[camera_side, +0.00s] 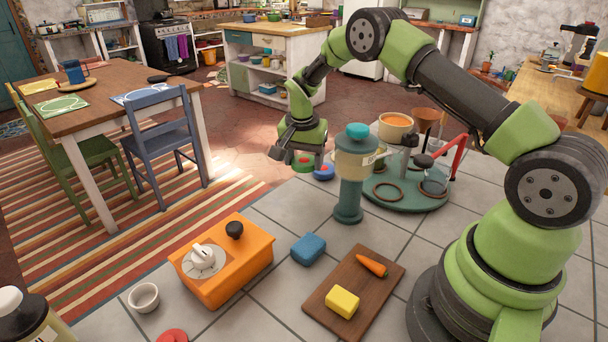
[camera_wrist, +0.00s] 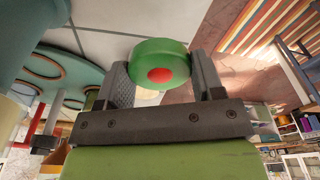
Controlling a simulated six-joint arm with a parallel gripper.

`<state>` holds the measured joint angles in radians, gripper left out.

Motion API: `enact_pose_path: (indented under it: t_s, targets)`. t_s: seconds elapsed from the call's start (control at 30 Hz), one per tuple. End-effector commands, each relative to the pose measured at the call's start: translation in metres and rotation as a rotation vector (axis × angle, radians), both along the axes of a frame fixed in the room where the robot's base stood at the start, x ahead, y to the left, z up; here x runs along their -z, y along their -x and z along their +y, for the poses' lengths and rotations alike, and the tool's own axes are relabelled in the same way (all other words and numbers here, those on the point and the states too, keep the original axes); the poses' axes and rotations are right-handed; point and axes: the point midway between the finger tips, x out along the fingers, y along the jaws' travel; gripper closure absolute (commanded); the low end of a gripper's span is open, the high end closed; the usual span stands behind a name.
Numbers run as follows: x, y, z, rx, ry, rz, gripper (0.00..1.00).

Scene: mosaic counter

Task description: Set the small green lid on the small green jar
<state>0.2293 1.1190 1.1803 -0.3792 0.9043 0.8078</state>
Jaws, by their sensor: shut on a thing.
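The small green lid (camera_wrist: 160,64) has a red centre and sits between the fingers of my gripper (camera_wrist: 160,85) in the wrist view. In the side view, the green lid (camera_side: 303,162) shows just below my gripper (camera_side: 299,150), over the far edge of the tiled counter. My gripper is shut on the lid. A blue round piece with a red centre (camera_side: 323,172) shows just right of the lid. I cannot make out the small green jar in either view; the tall teal and cream canister hides part of the counter behind it.
The tall canister (camera_side: 349,185) stands close right of my gripper. Behind it is a round teal stand (camera_side: 405,200) with rings, a glass jar and an orange pot (camera_side: 396,128). An orange box (camera_side: 222,262), blue sponge (camera_side: 308,249) and cutting board (camera_side: 375,299) lie nearer.

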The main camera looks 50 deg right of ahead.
Motion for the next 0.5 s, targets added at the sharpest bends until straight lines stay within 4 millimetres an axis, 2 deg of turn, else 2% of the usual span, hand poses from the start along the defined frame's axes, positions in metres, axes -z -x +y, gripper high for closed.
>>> enact_pose_path:
  t_s: [0.03, 0.17, 0.27, 0.37, 0.5]
  targets:
    - [-0.012, -0.001, 0.000, 0.001, 0.001, -0.004, 0.61]
    - [-0.032, 0.000, -0.002, 0.005, 0.000, -0.003, 0.61]
    - [-0.045, 0.004, -0.015, 0.041, 0.001, -0.003, 0.61]
    - [-0.058, 0.014, -0.044, 0.121, 0.002, -0.004, 0.61]
    - [-0.077, 0.038, -0.094, 0.273, 0.002, -0.003, 0.61]
